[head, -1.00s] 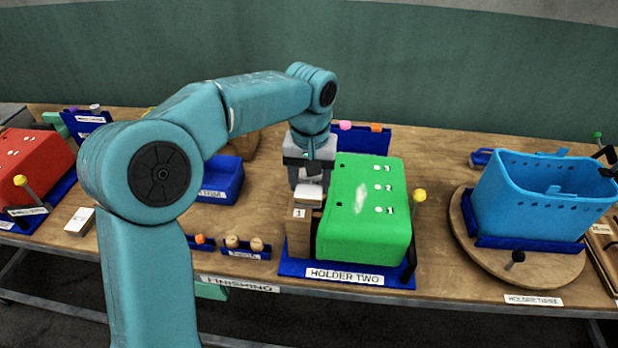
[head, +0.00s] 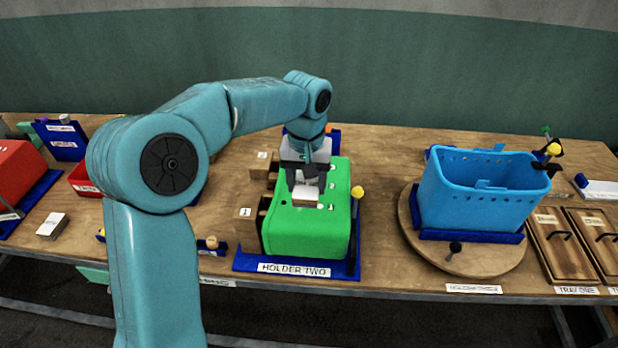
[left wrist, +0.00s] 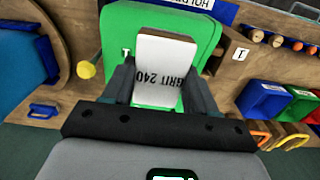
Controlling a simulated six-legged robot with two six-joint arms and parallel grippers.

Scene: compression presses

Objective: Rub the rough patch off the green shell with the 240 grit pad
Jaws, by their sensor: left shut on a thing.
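The green shell (head: 300,238) sits in the blue holder labelled HOLDER TWO (head: 245,264). My left gripper (head: 306,184) is over the shell's top and is shut on the white 240 grit pad (head: 305,197). In the left wrist view the pad (left wrist: 163,58) shows its GRIT 240 lettering between the fingers (left wrist: 160,88), with the green shell (left wrist: 115,38) beneath. I cannot tell whether the pad touches the shell. The pale rough patch is hidden now, with pad and gripper over that area. My right gripper is not in view.
Wooden blocks (head: 245,229) stand along the shell's left side. A yellow-knobbed lever (head: 357,193) stands at its right. A blue basket (head: 470,200) sits on a round wooden turntable (head: 455,263) to the right. Bare table lies between.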

